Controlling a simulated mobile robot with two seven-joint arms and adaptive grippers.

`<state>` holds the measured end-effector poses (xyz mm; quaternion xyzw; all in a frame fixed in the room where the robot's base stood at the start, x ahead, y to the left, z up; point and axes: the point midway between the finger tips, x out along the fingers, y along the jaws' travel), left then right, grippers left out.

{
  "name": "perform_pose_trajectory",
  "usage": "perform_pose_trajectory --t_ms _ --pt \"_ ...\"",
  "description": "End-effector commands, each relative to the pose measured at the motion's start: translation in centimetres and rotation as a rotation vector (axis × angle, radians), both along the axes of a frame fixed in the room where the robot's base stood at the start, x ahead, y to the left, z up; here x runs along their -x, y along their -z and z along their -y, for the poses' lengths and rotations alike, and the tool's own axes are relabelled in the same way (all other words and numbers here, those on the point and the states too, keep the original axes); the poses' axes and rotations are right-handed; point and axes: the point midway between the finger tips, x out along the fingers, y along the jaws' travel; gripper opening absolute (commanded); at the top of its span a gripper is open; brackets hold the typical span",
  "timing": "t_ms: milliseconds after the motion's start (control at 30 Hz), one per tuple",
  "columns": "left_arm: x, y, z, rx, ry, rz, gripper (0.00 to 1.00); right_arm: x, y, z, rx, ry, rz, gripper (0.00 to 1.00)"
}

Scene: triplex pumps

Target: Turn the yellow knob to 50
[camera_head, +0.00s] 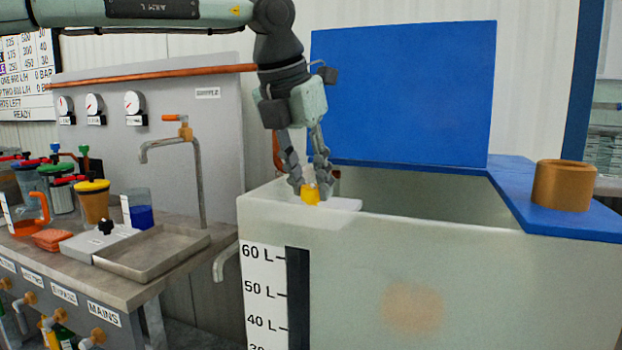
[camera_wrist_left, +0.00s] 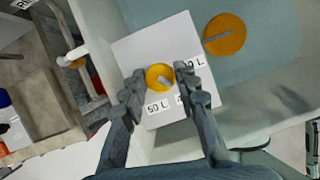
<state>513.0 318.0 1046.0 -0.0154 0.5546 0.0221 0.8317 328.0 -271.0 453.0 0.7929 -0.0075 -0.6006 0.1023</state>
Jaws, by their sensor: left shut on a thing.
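The yellow knob (camera_head: 311,195) sits on a white plate (camera_head: 345,204) at the near left corner of the tank. My left gripper (camera_head: 309,188) comes down from above and is shut on the knob. In the left wrist view the knob (camera_wrist_left: 160,77) lies between the two fingertips (camera_wrist_left: 162,86). Its grey pointer (camera_wrist_left: 169,83) points to the lower right. A "50 L" label (camera_wrist_left: 158,107) is readable below the knob; another label (camera_wrist_left: 188,66) is partly hidden by the right finger. My right gripper is not in view.
The pale tank (camera_head: 400,260) carries a level scale (camera_head: 263,295). Its blue lid (camera_head: 400,95) stands up, and a copper cylinder (camera_head: 563,185) sits on its right ledge. A bench with a metal tray (camera_head: 150,252), several cups and a tap (camera_head: 182,140) stands left of my gripper.

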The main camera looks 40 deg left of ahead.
Motion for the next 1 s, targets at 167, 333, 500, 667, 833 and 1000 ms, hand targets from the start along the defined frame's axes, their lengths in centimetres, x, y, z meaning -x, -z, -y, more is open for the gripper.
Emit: perform_pose_trajectory --t_ms 167,333,500,667,833,1000 --pt "0.1 -0.3 -0.1 0.004 0.166 -0.003 0.01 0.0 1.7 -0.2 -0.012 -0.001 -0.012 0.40" --pt "0.0 -0.3 -0.2 0.004 0.327 -0.003 0.01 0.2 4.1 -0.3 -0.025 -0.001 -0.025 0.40" --pt "0.0 -0.3 -0.3 0.004 0.488 -0.003 0.01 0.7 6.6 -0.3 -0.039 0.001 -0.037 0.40" --pt "-0.1 -0.2 -0.4 0.003 0.639 -0.003 0.01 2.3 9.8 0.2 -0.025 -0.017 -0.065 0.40" --pt "-0.1 0.0 -0.5 0.002 0.794 -0.005 0.01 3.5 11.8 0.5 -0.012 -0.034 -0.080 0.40" --pt "-0.2 0.1 -0.6 0.001 0.927 -0.004 0.01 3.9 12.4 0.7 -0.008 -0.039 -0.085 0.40"
